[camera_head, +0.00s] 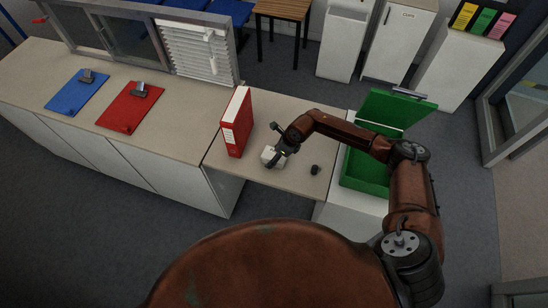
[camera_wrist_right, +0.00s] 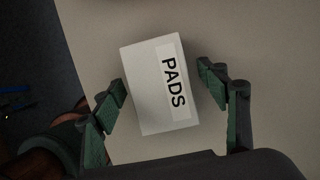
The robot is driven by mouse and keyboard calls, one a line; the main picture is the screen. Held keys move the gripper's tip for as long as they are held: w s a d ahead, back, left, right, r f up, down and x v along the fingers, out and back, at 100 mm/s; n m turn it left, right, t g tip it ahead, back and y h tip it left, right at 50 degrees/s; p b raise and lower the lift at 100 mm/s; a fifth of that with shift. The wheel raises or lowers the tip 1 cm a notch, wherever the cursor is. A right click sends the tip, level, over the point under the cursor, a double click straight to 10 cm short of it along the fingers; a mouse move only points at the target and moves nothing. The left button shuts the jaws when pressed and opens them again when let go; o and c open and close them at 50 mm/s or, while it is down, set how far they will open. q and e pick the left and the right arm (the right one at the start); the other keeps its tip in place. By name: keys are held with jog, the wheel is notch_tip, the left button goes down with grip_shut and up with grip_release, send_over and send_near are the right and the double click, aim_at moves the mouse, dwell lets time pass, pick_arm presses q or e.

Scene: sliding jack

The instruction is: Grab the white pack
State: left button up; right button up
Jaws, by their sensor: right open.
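The white pack (camera_head: 267,154) lies on the beige counter, in front of the red binder. My right gripper (camera_head: 279,157) is over it in the head view and hides part of it. In the right wrist view the white pack (camera_wrist_right: 150,88) is a box with a label reading "PADS", slightly tilted in the picture. My right gripper (camera_wrist_right: 162,92) is open there, with one finger on each side of the pack. A gap shows between each finger and the pack. My left gripper is in neither view.
A red binder (camera_head: 237,122) stands upright behind the pack. A small dark object (camera_head: 315,169) is right of it. An open green box (camera_head: 366,172) stands at the right. Blue (camera_head: 77,92) and red (camera_head: 130,107) boards lie at the left. The counter (camera_head: 256,174) in front is clear.

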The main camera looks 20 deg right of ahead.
jog(key=shift+f, duration=0.15)
jog(key=shift+c, duration=0.2)
jog(key=c, duration=1.2)
